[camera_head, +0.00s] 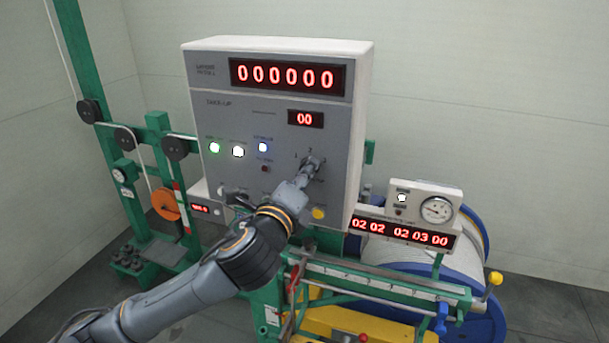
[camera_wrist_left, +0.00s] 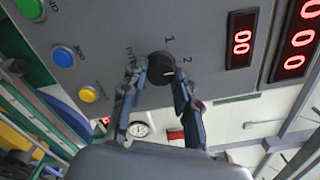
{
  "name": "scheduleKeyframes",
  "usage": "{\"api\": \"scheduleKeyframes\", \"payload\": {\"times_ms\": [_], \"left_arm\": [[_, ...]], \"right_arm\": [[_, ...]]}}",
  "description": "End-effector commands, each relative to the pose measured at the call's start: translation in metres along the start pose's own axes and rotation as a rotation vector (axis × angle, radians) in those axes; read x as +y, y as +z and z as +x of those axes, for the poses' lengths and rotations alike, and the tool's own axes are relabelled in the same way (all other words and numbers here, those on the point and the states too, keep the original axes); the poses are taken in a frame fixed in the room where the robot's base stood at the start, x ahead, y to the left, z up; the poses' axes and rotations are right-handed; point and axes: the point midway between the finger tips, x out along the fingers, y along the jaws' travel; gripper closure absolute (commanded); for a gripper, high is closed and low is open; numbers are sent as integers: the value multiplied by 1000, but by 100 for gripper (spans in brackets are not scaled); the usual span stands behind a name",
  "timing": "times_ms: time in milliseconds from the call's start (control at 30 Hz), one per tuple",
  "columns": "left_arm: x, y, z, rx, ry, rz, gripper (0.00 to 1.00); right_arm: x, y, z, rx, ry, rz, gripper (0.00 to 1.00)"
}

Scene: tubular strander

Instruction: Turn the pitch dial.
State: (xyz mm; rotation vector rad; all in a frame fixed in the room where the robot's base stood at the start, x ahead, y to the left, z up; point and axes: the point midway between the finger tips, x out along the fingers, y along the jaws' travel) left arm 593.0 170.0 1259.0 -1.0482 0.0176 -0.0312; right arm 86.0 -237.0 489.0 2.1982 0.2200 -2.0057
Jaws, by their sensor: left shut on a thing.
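The pitch dial (camera_wrist_left: 158,67) is a round black knob on the grey front of the control cabinet (camera_head: 225,120). In the left wrist view the numbers 1 and 2 and part of a "PITCH" label show around it. My left gripper (camera_head: 307,172) reaches the dial from below in the head view and covers most of it there. In the wrist view its two fingers (camera_wrist_left: 159,80) stand on either side of the knob, shut on it. The dial's pointer mark cannot be made out. My right gripper is not in view.
A long red display reading 000000 (camera_head: 288,76) and a small one reading 00 (camera_head: 305,119) sit above the dial. Lit buttons (camera_head: 238,151) are to its left, and a yellow button (camera_head: 319,213) is below. A round gauge (camera_head: 436,210) and cable drum (camera_head: 480,235) stand at the right.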

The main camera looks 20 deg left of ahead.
Motion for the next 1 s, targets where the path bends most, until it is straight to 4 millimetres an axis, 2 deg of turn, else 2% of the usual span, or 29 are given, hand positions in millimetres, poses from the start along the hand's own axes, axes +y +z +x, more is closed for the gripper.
{"api": "scheduleKeyframes", "payload": {"times_ms": [67,100,200,567,900,1000], "left_arm": [[0,0,0,0,1,1,100],[0,0,0,0,1,1,63],[0,0,0,0,1,1,47],[0,0,-5,1,0,2,47],[1,0,-58,2,0,2,47],[1,0,-69,1,2,2,47]], "right_arm": [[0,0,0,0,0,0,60],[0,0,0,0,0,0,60],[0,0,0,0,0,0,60],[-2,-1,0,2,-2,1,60],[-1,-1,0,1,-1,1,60],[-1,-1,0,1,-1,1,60]]}}
